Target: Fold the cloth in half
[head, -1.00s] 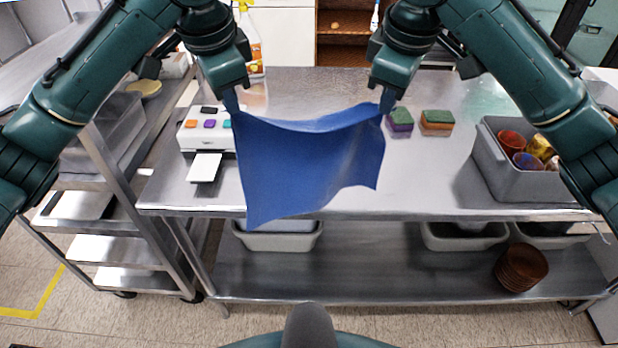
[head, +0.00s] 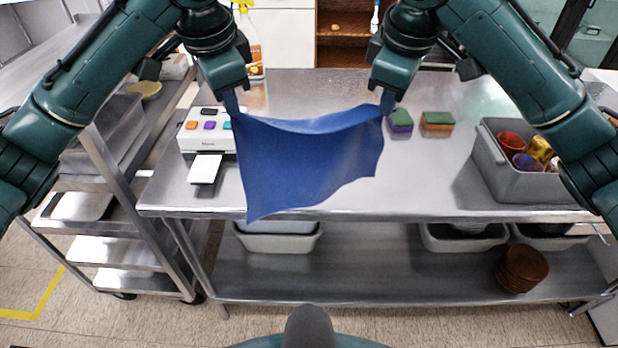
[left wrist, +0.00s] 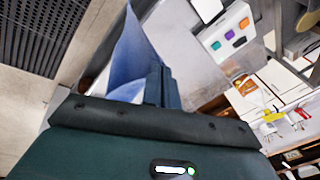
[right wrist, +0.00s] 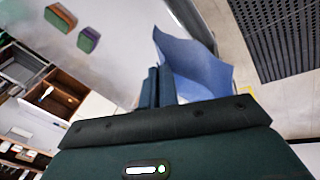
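The blue cloth (head: 308,160) hangs in the air between my two grippers, in front of and above the table's front edge. Its top edge sags a little, and its lower left corner hangs lowest. My left gripper (head: 232,104) is shut on the cloth's upper left corner. My right gripper (head: 386,104) is shut on its upper right corner. In the left wrist view the cloth (left wrist: 135,60) hangs from the closed fingers (left wrist: 158,85). In the right wrist view the cloth (right wrist: 195,65) hangs beside the closed fingers (right wrist: 158,85).
A steel table (head: 440,180) has clear room in its middle. A white label device (head: 206,140) stands at its left. Two sponges, (head: 400,122) and (head: 437,123), lie right of the cloth. A grey bin (head: 520,175) with cups stands at the right. A steel cart (head: 110,200) is at the left.

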